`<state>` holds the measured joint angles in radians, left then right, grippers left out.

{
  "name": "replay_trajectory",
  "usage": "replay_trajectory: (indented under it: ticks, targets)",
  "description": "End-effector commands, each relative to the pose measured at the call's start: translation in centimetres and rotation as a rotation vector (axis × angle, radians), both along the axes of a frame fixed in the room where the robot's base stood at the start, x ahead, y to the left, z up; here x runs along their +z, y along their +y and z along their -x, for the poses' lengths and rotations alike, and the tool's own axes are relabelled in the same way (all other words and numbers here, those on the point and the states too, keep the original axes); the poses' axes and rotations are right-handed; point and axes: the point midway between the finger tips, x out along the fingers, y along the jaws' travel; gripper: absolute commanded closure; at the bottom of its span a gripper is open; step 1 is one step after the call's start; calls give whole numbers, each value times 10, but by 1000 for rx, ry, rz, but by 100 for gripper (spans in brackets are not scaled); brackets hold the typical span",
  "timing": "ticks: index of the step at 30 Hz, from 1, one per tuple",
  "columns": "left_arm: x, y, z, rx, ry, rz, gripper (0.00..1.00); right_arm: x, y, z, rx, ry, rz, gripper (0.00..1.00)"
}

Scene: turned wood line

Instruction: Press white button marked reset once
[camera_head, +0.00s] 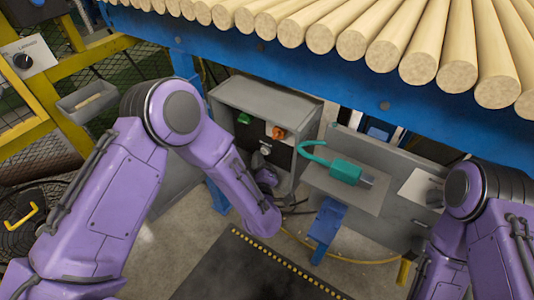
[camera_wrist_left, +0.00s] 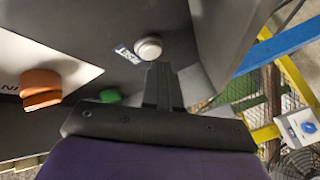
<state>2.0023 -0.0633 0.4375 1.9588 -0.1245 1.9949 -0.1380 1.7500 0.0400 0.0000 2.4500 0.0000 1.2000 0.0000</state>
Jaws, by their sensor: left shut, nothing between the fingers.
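In the left wrist view a round white button (camera_wrist_left: 148,47) sits on a dark grey panel, with a small white label (camera_wrist_left: 127,54) beside it whose lettering is too small to read surely. My left gripper (camera_wrist_left: 161,68) is shut and empty. Its tips point at the panel just below the white button in the picture; I cannot tell whether they touch. In the head view the left gripper (camera_head: 265,176) is at the open front of a grey box (camera_head: 268,97), partly hidden by my forearm. My right gripper is out of view.
An orange knob (camera_wrist_left: 40,88) and a green button (camera_wrist_left: 110,96) are near the white button. The orange knob (camera_head: 278,133) and green button (camera_head: 244,118) also show inside the box. A teal tool (camera_head: 345,172) lies to its right. Wooden rods (camera_head: 365,38) lie above on a blue beam (camera_head: 300,72).

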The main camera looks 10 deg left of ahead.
Motion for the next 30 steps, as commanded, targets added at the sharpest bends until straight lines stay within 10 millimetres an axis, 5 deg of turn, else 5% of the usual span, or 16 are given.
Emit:
replay_trajectory:
  ticks: [30]
  targets:
    - [0,-2,-5,-1,0,-1,100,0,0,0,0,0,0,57]
